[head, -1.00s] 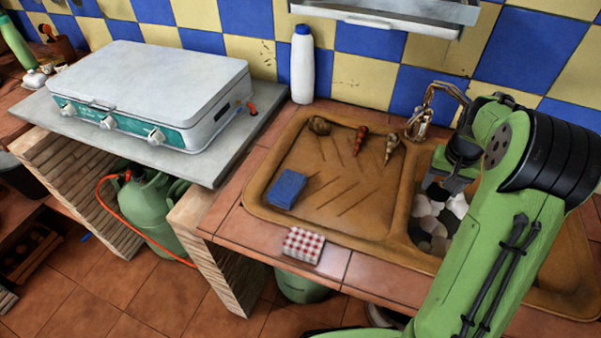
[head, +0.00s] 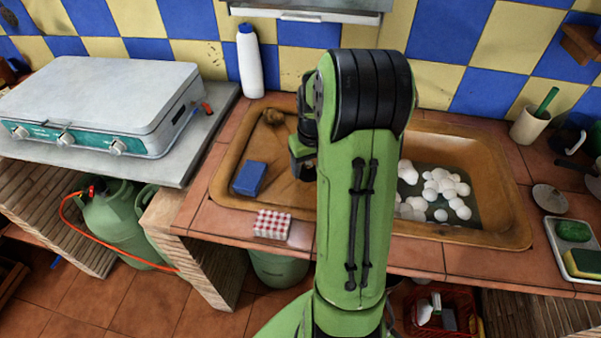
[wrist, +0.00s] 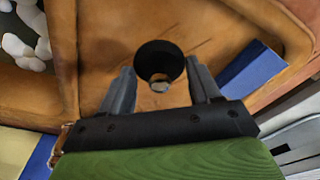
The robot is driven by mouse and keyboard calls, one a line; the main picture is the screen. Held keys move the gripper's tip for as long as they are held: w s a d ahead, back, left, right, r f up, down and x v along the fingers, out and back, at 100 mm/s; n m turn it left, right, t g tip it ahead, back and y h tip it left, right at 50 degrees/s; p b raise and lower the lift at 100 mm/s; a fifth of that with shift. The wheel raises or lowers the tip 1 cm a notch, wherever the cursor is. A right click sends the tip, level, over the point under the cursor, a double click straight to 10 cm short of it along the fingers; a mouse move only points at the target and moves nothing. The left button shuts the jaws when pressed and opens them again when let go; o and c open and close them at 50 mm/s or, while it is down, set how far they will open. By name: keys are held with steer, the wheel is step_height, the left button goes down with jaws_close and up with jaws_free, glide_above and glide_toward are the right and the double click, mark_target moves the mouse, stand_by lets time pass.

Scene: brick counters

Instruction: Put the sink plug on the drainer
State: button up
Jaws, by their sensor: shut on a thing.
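The black, round sink plug (wrist: 160,58) is between the two fingers of my gripper (wrist: 160,80) in the wrist view. My gripper is shut on it. The orange-brown drainer (head: 285,198) is the flat grooved part left of the basin. It also shows below the plug in the wrist view (wrist: 108,35). The plug appears held above the drainer; the exact gap cannot be told. In the head view my arm hides the plug and most of my gripper.
A blue sponge (head: 249,179) lies at the drainer's left, also close by the right finger in the wrist view (wrist: 252,75). The basin (head: 505,215) holds white foam. A checked cloth (head: 271,225) lies in front.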

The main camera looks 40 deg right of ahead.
mark_target(309, 172)
step_height(309, 172, down, 4)
steer(key=shift+f+b, duration=0.2)
steer(key=shift+b, duration=0.25)
steer(key=shift+f, duration=0.2)
steer(key=o, duration=1.1)
step_height(309, 172, up, 12)
steer(key=s+p, duration=0.1)
steer(key=p, duration=0.2)
steer(key=s+a+r+n+t, duration=0.1)
steer(key=s+a+r, duration=0.1)
steer(key=a+r, duration=0.35)
steer(key=s+a+r+n+t, duration=0.1)
steer(key=s+a+r, duration=0.2)
steer(key=a, duration=0.6)
steer(key=s+a, duration=0.2)
steer(key=s, duration=0.1)
steer(key=s+a+n+t, duration=0.1)
steer(key=s+a, duration=0.2)
steer(key=s+a+t, duration=0.1)
steer(key=s+a, duration=0.2)
steer(key=shift+s+a+r+n, duration=0.15)
steer(key=shift+s+r+n, duration=0.1)
steer(key=shift+n, duration=0.15)
